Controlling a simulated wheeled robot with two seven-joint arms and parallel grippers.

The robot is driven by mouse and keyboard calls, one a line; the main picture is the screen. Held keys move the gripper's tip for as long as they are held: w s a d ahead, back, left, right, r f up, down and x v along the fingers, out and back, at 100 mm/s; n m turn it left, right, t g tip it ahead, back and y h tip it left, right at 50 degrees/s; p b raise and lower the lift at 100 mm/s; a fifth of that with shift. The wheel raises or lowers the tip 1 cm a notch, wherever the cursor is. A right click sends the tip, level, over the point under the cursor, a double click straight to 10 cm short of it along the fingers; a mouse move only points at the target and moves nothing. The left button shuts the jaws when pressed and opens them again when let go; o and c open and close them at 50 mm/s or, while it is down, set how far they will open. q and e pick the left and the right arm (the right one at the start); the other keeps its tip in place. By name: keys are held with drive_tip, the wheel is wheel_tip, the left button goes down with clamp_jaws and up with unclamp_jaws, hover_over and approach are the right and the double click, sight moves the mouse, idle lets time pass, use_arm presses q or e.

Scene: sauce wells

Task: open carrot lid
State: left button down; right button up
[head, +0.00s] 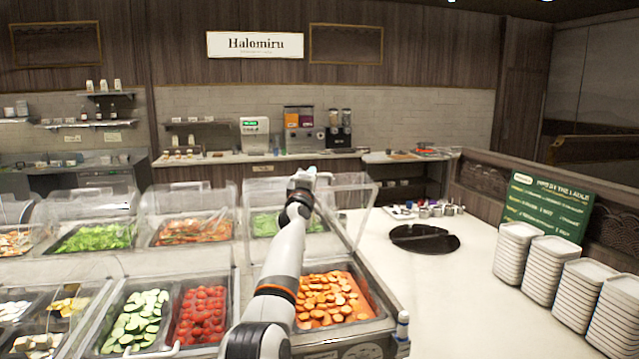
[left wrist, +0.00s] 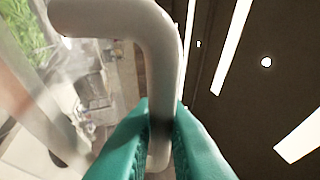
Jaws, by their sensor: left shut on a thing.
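The carrot well (head: 330,298) holds orange carrot slices and lies uncovered at the front right of the salad bar. Its clear lid (head: 350,212) is tilted up behind the well. My left arm reaches up over the well's left side, and my left gripper (head: 303,179) is at the raised lid's upper edge. In the left wrist view its teal fingers (left wrist: 160,130) are shut on a pale, bent bar, the lid handle (left wrist: 115,18). The arm hides part of the lid and the well's left edge. My right gripper is not in view.
Wells of cucumber (head: 138,318) and tomato (head: 202,312) lie left of the carrots. Other clear lids (head: 195,225) stand behind. The right counter holds a dark round inset (head: 424,238), stacked white plates (head: 548,270) and a green sign (head: 548,208). The counter's middle is clear.

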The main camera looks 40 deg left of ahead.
use_arm(q)
drive_tip(key=shift+w, duration=0.1)
idle(0.3)
drive_tip(key=c, duration=1.7)
unclamp_jaws()
drive_tip(key=shift+c, duration=0.2)
drive_tip(key=b+v, duration=0.2)
drive_tip(key=v, duration=1)
